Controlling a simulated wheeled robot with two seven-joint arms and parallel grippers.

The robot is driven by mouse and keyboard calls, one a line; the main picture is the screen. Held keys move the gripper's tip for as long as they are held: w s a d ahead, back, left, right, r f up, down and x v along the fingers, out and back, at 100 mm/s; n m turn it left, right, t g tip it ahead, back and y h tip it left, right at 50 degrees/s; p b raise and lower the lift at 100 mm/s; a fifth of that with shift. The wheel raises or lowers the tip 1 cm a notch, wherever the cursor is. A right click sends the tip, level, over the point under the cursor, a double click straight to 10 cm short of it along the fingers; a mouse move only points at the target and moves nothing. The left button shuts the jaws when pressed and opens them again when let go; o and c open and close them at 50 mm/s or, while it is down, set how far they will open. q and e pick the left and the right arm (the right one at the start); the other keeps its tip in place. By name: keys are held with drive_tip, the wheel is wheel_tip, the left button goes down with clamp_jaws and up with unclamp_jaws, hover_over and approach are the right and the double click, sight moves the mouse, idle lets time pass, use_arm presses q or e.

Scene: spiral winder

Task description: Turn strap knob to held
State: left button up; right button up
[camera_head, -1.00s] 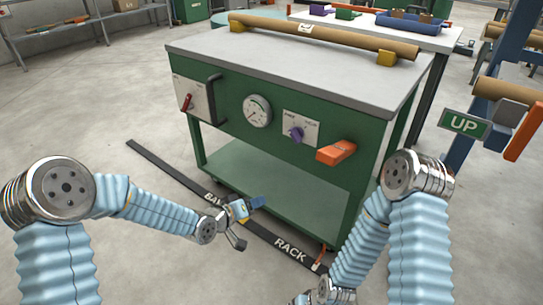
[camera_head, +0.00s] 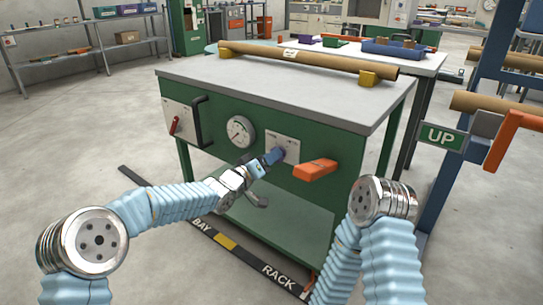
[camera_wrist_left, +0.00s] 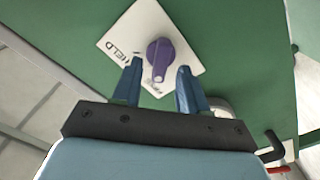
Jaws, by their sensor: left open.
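The purple strap knob (camera_wrist_left: 160,55) sits on a white plate (camera_wrist_left: 180,28) on the green cabinet front. In the left wrist view its pointer points down, towards a partly hidden word. The word HELD, partly covered, is to the left of the knob. In the head view the plate (camera_head: 291,145) shows, but my gripper covers the knob. My left gripper (camera_head: 276,156) is open at the plate. In the left wrist view its blue fingers (camera_wrist_left: 160,68) stand on either side of the knob; I cannot tell whether they touch it. My right gripper is out of view.
An orange handle (camera_head: 316,169) sticks out right of the plate. A round gauge (camera_head: 240,131) and a black bar handle (camera_head: 200,120) are to the left. A cardboard tube (camera_head: 310,57) lies across the cabinet top. A blue post (camera_head: 483,110) with an UP sign stands at right.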

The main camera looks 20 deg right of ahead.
use_arm(q)
drive_tip(key=shift+w+d, duration=0.45)
drive_tip(key=shift+d, duration=0.1)
clamp_jaws()
drive_tip(key=shift+s+d+m+b, duration=0.1)
drive_tip(key=shift+m+b, duration=1.4)
drive_tip(key=shift+m, duration=1.15)
drive_tip(key=shift+s+d+m+b, duration=0.15)
drive_tip(key=shift+m+b, duration=1.35)
drive_tip(key=shift+m, duration=1.2)
drive_tip(key=shift+s+m+b, duration=0.1)
drive_tip(key=shift+m+b, duration=1.4)
drive_tip(key=shift+m, duration=1.15)
